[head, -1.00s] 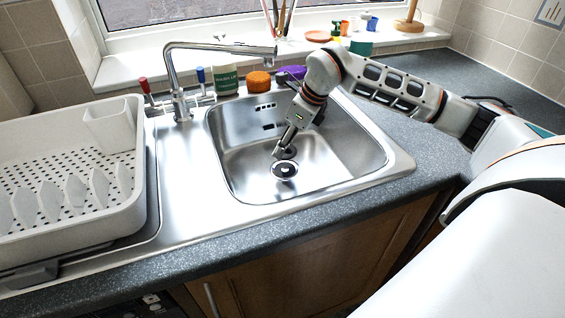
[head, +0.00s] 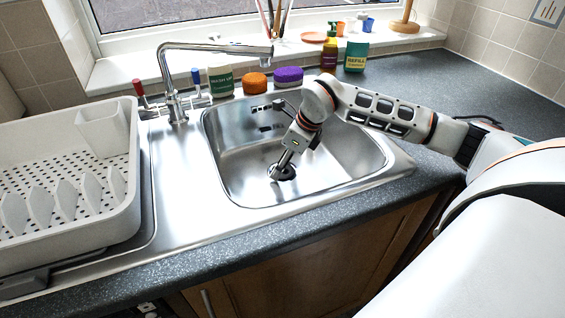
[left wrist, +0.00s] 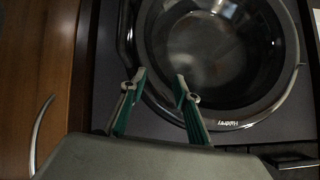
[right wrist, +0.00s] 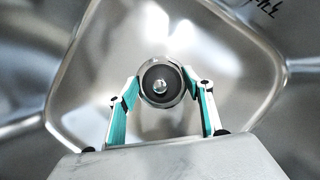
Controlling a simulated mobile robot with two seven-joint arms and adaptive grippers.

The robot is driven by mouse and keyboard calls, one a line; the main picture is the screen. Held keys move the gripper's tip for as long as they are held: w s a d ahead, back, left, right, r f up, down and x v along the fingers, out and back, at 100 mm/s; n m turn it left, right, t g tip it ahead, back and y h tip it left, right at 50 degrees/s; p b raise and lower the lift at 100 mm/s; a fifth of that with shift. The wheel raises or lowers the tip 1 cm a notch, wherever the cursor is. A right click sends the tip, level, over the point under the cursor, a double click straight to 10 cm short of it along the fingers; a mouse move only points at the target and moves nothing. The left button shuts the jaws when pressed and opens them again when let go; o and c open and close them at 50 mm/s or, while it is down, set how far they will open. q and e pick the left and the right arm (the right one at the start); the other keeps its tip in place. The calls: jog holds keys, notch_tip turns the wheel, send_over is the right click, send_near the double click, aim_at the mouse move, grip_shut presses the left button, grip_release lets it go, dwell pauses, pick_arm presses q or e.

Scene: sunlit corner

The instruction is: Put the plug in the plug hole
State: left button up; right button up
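The plug (right wrist: 160,84) is a round dark disc with a shiny knob at its centre, in the right wrist view. My right gripper (right wrist: 161,78) has its fingertips against opposite sides of the plug's rim. In the head view, my right gripper (head: 279,173) is low in the steel sink basin, directly at the dark plug hole (head: 289,172), which it partly covers. I cannot tell whether the plug is seated or just above the hole. My left gripper (left wrist: 160,78) is open and empty, in front of a round washing machine door (left wrist: 218,60).
The steel sink (head: 345,160) has raised walls around my right gripper. A tap (head: 215,48) reaches over its back left. A white dish rack (head: 65,185) stands left. Sponges (head: 255,83) and bottles (head: 355,55) line the back. The worktop at right is clear.

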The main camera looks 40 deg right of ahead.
jog(key=shift+o, duration=0.3)
jog(key=shift+r, duration=0.2)
jog(key=p+v, duration=0.1)
jog(key=v, duration=1.1)
jog(key=shift+p, duration=0.4)
jog(key=shift+f, duration=0.1)
